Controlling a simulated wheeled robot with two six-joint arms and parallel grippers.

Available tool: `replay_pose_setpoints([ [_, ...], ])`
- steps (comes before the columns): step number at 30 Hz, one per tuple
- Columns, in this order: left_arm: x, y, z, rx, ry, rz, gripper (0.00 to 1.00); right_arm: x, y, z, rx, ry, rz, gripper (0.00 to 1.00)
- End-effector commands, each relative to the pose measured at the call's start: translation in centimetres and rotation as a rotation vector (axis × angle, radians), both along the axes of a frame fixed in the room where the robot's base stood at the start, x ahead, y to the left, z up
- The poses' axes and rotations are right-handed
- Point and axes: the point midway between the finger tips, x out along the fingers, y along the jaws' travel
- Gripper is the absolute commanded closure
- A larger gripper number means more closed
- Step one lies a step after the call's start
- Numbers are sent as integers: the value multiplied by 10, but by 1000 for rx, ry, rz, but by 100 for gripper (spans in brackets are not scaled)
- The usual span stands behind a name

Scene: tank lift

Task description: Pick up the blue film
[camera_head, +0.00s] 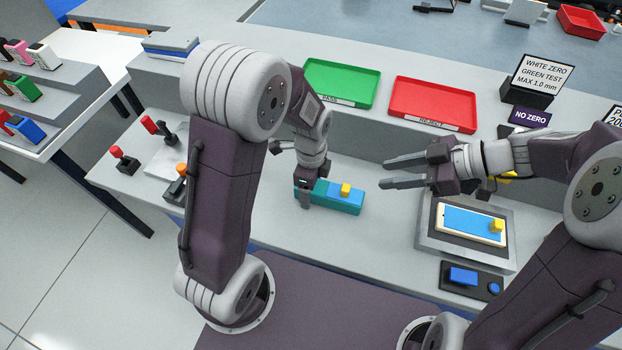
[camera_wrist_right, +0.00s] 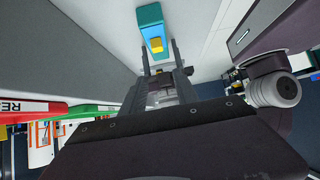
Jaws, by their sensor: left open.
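A teal block (camera_head: 348,209) lies on the bench with a flat blue piece (camera_head: 345,196) on top, carrying a yellow tab (camera_head: 346,189). The teal block also shows in the right wrist view (camera_wrist_right: 150,14), beyond the fingertips. A second blue film (camera_head: 466,221) with a yellow tab (camera_head: 496,225) lies on a pale-framed plate on a grey stand. My left gripper (camera_head: 304,203) points down at the teal block's left end; its fingers are partly hidden and contact cannot be told. My right gripper (camera_head: 383,173) is open and empty, its fingers pointing left, right of the teal block.
A green tray (camera_head: 342,85) and a red tray (camera_head: 433,104) stand on the raised shelf behind. A dark pad with blue buttons (camera_head: 464,277) lies before the grey stand. Levers with red knobs (camera_head: 150,124) stand left. Bare bench lies in front of the teal block.

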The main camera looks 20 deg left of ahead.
Motion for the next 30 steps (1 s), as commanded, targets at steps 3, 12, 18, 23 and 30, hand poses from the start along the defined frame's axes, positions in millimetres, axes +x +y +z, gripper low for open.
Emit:
replay_pose_setpoints([
  [3, 0, 0, -1, 0, 0, 0, 25, 0, 0, 0, 0, 0, 0, 64],
  [12, 0, 0, 0, 0, 0, 0, 81, 0, 0, 0, 0, 0, 0, 64],
  [18, 0, 0, 0, 0, 0, 0, 98, -10, 6, -4, -35, 5, 50, 55],
  [23, 0, 0, 0, 0, 0, 0, 98, -65, 21, -32, -294, -9, 363, 55],
  [30, 0, 0, 0, 0, 0, 0, 98, -93, 15, -48, -831, -370, 923, 55],
])
